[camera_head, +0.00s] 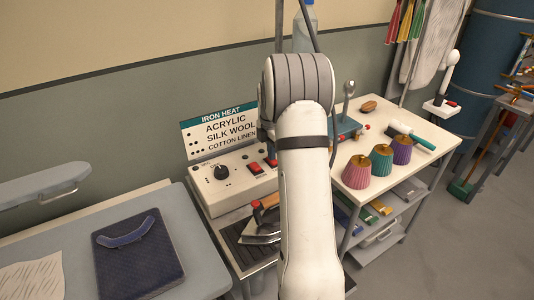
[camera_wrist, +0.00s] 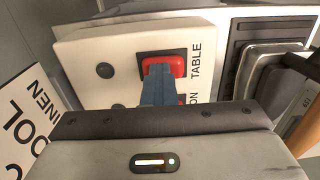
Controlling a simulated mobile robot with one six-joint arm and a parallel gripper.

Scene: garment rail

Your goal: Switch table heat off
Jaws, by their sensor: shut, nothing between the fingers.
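The white control box (camera_head: 225,185) stands behind the iron rest in the head view, with a black knob (camera_head: 221,172) and two red switches. In the wrist view, a red rocker switch (camera_wrist: 178,64) in a black frame sits beside the word TABLE. My gripper (camera_wrist: 158,72) is shut and empty, its blue-grey fingertips over the left part of this switch. Whether they touch it, and which way the rocker is tipped, I cannot tell. A second switch beside the partly covered word ending in ON is mostly hidden by my gripper.
The iron (camera_head: 262,228) rests on a dark ribbed plate in front of the box. An IRON HEAT sign (camera_head: 220,130) stands behind it. A white cart (camera_head: 400,165) with several thread cones is at right.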

